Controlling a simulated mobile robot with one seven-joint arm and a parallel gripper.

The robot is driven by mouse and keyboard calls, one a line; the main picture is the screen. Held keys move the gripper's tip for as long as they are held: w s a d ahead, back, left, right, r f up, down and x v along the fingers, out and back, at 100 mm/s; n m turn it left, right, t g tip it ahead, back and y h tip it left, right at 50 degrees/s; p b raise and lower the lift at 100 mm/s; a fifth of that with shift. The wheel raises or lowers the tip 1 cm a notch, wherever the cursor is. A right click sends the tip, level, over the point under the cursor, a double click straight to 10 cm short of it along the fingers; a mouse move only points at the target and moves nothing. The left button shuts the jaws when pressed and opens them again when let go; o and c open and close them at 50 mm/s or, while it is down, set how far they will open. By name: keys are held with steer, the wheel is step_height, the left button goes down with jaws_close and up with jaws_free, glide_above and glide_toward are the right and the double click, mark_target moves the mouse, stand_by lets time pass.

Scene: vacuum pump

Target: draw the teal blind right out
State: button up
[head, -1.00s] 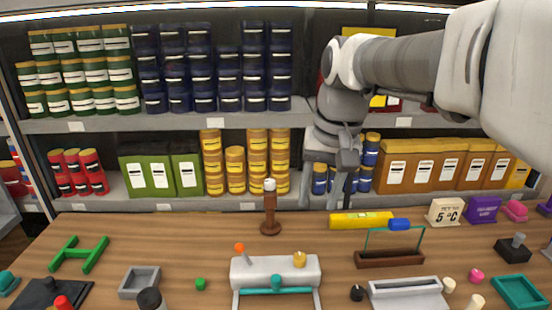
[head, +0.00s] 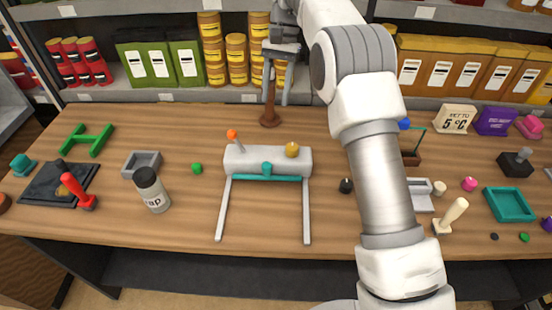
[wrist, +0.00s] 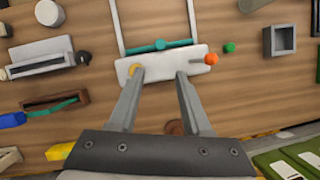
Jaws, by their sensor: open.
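The teal blind (head: 285,178) is a thin teal bar with a small round knob at its middle. It lies close along the near side of the white pump body (head: 240,160), across two pale rails that run toward me. An orange-tipped lever and a golden knob stand on the body. The teal bar also shows in the wrist view (wrist: 145,49), beyond my fingertips. My gripper (head: 278,98) is open and empty, pointing down over the far side of the table behind the pump body. In the wrist view my gripper (wrist: 158,73) shows its fingers spread, apart from the bar.
A brown post (head: 269,108) stands behind the pump body. A green button (head: 197,168), a grey tray (head: 150,160) and a labelled jar (head: 152,190) lie to its left. A black knob (head: 345,186) is to its right. The wood between and before the rails is clear.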

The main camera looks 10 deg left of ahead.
mark_target(267, 165)
steer(key=x, duration=1.8)
steer(key=shift+a+f+b, duration=0.1)
steer(key=shift+f+b, duration=0.3)
steer(key=shift+f, duration=0.05)
jaws_close()
stand_by(0.8)
